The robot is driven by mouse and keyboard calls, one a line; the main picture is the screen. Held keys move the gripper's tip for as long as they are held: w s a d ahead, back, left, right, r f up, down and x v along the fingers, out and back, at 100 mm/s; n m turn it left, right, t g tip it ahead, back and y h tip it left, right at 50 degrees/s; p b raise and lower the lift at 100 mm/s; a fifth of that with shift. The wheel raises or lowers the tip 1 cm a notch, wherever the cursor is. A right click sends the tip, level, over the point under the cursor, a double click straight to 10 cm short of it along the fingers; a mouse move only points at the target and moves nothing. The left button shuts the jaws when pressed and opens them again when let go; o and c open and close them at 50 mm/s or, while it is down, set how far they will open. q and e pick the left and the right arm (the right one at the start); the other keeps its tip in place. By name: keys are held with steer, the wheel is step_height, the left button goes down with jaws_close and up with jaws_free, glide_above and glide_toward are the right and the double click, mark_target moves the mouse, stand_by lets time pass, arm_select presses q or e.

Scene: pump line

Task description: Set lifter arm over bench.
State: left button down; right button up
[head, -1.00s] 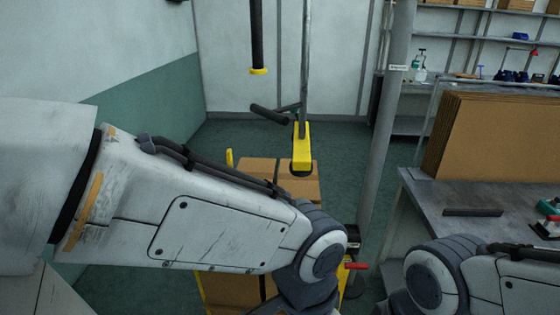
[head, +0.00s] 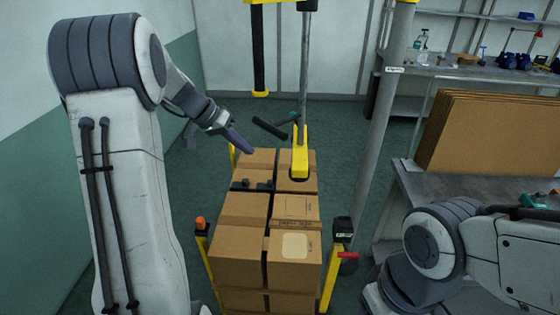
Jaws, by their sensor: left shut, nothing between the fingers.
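The lifter's yellow overhead arm (head: 285,2) shows only at the top edge of the head view. A black tube with a yellow lower end (head: 259,60) and a thin grey rod hang below it. The black handle (head: 270,128) and a yellow bracket (head: 299,160) are over the stacked cartons. The grey bench (head: 455,184) is at the right, beyond a grey post. My left gripper (head: 242,143) is shut and empty, to the left of and a little below the handle, apart from it in the picture. My right arm is at the lower right; its gripper is out of view.
Brown cartons (head: 246,210) are stacked in a yellow-posted carrier in the middle. The grey post (head: 385,120) stands between carrier and bench. Flat cardboard sheets (head: 485,135) stand on the bench. Dark green floor is free around the back of the carrier.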

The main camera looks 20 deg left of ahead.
arm_select(q)
steer(key=shift+a, duration=0.15)
steer(key=w+d+f+p, duration=0.4)
steer(key=d+f+p, duration=0.1)
steer(key=d+f, duration=0.3)
steer(key=shift+d+p, duration=0.35)
steer(key=shift+p, duration=0.05)
stand_by(0.3)
